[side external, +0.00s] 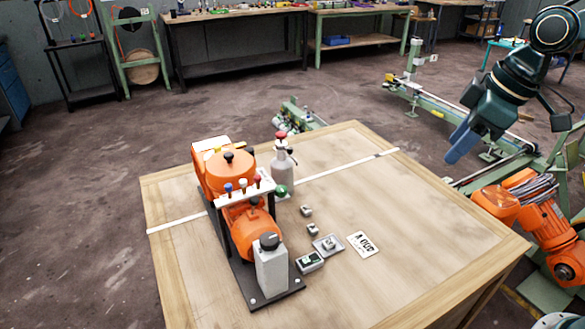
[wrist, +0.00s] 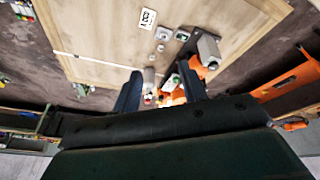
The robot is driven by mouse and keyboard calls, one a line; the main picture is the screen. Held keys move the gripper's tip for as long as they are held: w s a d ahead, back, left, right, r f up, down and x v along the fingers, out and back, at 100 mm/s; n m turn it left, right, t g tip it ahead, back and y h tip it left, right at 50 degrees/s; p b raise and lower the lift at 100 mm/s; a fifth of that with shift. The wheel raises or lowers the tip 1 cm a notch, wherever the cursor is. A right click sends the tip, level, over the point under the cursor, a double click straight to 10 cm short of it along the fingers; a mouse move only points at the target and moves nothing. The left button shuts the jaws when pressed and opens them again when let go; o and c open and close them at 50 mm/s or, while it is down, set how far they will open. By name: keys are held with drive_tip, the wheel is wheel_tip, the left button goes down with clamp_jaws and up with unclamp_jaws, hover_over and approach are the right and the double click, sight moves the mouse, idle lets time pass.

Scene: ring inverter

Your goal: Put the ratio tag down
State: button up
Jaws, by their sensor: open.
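A flat white tag (side external: 363,244) with dark printed characters lies on the wooden table, right of the orange machine. I take it to be the ratio tag; the text is too small to read surely. It also shows near the top of the wrist view (wrist: 148,18). My gripper (side external: 462,145) is raised above and beyond the table's right side, well apart from the tag. In the wrist view its two dark blue fingers (wrist: 160,88) stand wide apart, with nothing held between them.
An orange machine (side external: 250,228) on a dark base, with coloured knobs, fills the table's left half. A small grey tray (side external: 328,244), a small device (side external: 309,262) and small grey blocks (side external: 307,211) sit near the tag. The table's right side (side external: 430,220) is clear.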

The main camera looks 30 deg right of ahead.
drive_tip(key=s+d+m+t+h, duration=0.1)
drive_tip(key=s+m, duration=0.5)
drive_tip(key=s, duration=0.9)
drive_tip(key=shift+d+r+m+t, duration=0.3)
drive_tip(key=shift+d+t, duration=0.1)
drive_tip(key=shift+d, duration=0.4)
